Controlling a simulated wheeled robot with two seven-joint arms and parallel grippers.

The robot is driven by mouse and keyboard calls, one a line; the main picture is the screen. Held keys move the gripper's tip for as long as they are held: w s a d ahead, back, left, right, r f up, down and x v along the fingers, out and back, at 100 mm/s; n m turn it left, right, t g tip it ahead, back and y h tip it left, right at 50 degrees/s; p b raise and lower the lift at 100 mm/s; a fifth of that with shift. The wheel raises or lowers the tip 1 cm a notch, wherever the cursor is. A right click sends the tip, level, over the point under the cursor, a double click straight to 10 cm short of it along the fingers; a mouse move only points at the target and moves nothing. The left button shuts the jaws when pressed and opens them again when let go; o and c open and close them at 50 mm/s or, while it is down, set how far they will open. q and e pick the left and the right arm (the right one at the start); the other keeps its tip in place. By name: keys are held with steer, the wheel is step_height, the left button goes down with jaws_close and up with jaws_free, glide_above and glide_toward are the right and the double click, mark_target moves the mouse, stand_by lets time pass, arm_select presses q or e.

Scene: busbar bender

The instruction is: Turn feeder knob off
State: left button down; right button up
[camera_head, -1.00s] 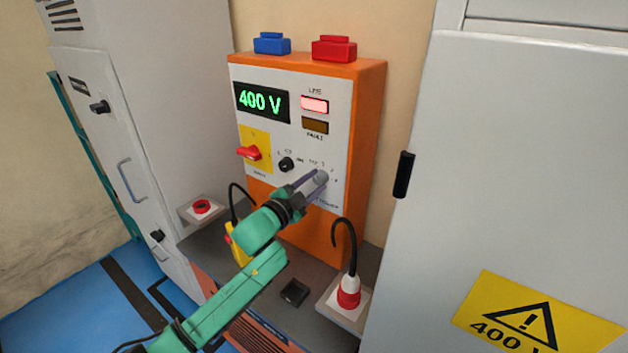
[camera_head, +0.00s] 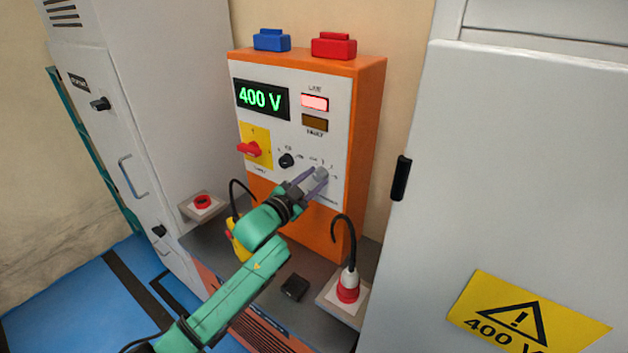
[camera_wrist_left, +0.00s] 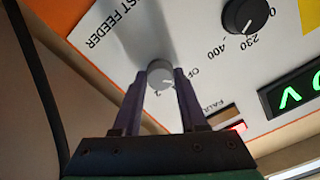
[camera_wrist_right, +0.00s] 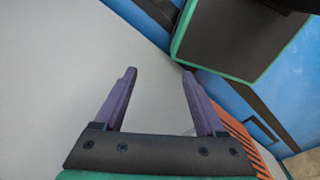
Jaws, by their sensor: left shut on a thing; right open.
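The grey feeder knob (camera_head: 321,174) sits at the lower right of the white front panel on the orange unit (camera_head: 368,130). My left gripper (camera_head: 313,182) reaches it from the lower left and is shut on it. In the left wrist view, the knob (camera_wrist_left: 160,74) is between the two purple fingertips (camera_wrist_left: 161,82), beside printed "FEEDER" and "OFF" lettering. The lettering around it is partly hidden. My right gripper (camera_wrist_right: 158,85) shows only in its own wrist view, open and empty.
Near the knob are a black selector knob (camera_head: 287,160) and a red rotary switch (camera_head: 249,149) on a yellow plate. The display (camera_head: 262,99) reads 400 V and the red lamp (camera_head: 314,102) is lit. A grey cabinet (camera_head: 520,170) fills the right.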

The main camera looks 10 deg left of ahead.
arm_select(q)
steer(key=shift+c, duration=2.2)
jaws_free()
steer(key=shift+f, duration=0.2)
steer(key=shift+a+r, duration=0.1)
steer(key=shift+s, duration=0.1)
steer(key=shift+s+a, duration=0.1)
steer(key=shift+s, duration=0.2)
steer(key=b+v, duration=0.4)
steer(key=v, duration=0.9)
steer(key=shift+s, duration=0.4)
steer(key=shift+a, duration=0.2)
